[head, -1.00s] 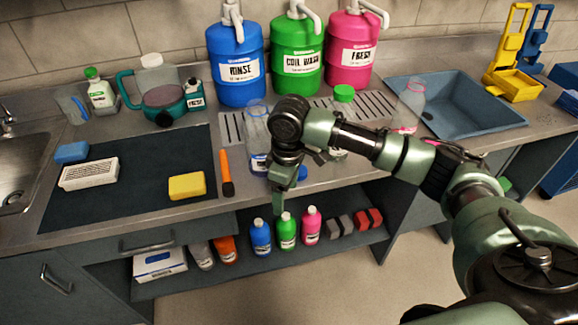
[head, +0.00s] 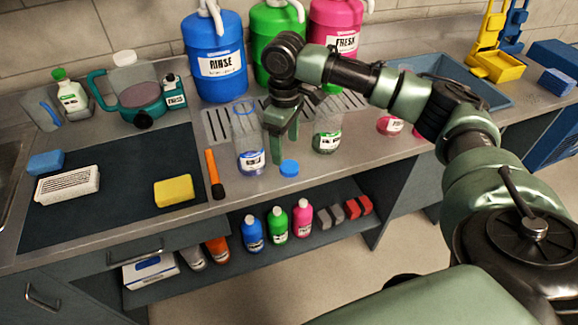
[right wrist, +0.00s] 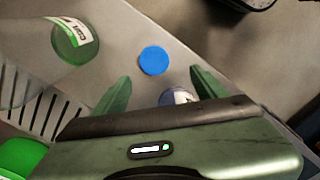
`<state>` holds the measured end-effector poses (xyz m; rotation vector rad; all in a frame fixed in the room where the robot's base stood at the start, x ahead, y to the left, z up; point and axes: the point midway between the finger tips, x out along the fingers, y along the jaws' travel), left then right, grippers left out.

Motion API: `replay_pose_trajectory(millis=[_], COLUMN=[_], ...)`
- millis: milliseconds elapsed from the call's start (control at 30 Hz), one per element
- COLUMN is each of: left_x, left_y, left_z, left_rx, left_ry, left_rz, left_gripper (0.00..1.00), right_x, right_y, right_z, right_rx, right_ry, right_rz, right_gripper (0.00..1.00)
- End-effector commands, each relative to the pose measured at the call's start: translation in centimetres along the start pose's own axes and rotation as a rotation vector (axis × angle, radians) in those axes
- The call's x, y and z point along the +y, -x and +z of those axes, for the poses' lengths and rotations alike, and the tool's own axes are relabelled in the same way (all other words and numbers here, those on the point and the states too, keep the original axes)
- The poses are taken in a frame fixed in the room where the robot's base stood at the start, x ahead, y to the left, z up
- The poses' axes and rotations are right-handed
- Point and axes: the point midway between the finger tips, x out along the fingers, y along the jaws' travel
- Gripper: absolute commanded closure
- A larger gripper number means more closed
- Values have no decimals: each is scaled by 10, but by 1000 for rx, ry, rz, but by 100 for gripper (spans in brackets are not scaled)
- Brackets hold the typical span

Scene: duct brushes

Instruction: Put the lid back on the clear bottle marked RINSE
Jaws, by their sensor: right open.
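A clear bottle with a blue-and-white label (head: 250,160) stands open-topped on the counter; its label is too small to read. A round blue lid (head: 289,168) lies flat on the counter to its right, near the front edge. My right gripper (head: 284,148) is open and empty, pointing down above the counter, between the bottle and the lid in the picture. In the right wrist view the lid (right wrist: 152,60) lies beyond the two fingertips, and the blue-labelled bottle (right wrist: 178,96) shows near the right finger, partly hidden by the gripper body. My left gripper is not in view.
A clear bottle with a green label (head: 327,138) stands right of the gripper. A pink-labelled bottle (head: 390,124) is partly hidden by my arm. The blue RINSE drum (head: 215,65) stands behind. An orange-handled brush (head: 213,170) lies left. The shelf below holds several small bottles.

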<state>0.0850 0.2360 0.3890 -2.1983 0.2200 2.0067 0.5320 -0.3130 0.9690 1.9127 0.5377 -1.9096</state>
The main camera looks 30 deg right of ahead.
Motion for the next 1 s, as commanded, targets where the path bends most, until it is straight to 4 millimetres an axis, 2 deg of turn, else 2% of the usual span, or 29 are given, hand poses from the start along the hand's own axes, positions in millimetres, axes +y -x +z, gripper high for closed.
replay_pose_trajectory(millis=[200,533,800,1000], left_x=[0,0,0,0], left_y=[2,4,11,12], left_z=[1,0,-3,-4], left_rx=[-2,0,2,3], left_ry=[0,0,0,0], left_rz=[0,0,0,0], left_gripper=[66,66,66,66], right_x=[0,2,8,8], right_y=[-22,-27,-65,-75], right_z=[1,2,8,8], right_rx=[-1,-3,-4,-1], right_ry=[1,0,1,2], right_rz=[-1,0,0,1], right_gripper=[28,28,28,28])
